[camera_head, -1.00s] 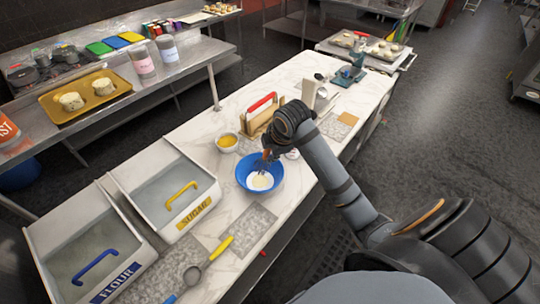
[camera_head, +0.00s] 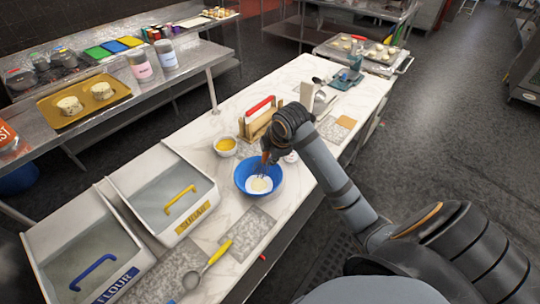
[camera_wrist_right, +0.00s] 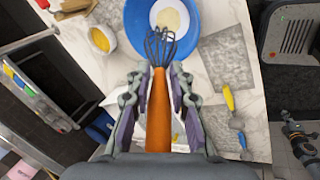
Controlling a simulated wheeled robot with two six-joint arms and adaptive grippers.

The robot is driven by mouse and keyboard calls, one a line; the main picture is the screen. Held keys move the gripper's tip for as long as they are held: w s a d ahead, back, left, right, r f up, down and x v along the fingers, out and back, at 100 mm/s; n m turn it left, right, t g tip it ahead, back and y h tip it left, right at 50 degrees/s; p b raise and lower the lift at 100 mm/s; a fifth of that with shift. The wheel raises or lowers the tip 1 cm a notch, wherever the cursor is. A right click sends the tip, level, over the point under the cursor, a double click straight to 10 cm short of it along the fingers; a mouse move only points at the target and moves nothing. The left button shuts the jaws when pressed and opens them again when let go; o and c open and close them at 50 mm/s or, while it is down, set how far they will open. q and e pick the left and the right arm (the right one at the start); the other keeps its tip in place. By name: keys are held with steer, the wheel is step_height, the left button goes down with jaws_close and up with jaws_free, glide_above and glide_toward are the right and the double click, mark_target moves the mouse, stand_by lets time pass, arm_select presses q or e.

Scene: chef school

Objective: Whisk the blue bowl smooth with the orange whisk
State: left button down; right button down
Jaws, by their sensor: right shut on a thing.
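The blue bowl (camera_head: 273,187) stands on the marble counter with a pale cream mixture (camera_head: 259,184) in its bottom. It also shows at the top of the right wrist view (camera_wrist_right: 194,42). My right gripper (camera_head: 268,156) is over the bowl's far side. In the right wrist view the right gripper (camera_wrist_right: 158,95) is shut on the orange handle of the whisk (camera_wrist_right: 159,115). The whisk's dark wire head points into the bowl, over the edge of the mixture. I cannot tell whether the wires touch the mixture. My left gripper is not in view.
A white cup with yellow contents (camera_head: 226,147) stands just left of the bowl. A wooden rack with a red handle (camera_head: 258,120) is behind. The sugar bin (camera_head: 150,205) and flour bin (camera_head: 85,262) stand to the left. A yellow-handled ladle (camera_head: 207,264) lies in front.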

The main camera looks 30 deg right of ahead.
steer(key=shift+r, duration=0.1)
step_height(320, 180, up, 5)
steer(key=shift+f, duration=0.1)
stand_by(0.3)
stand_by(0.4)
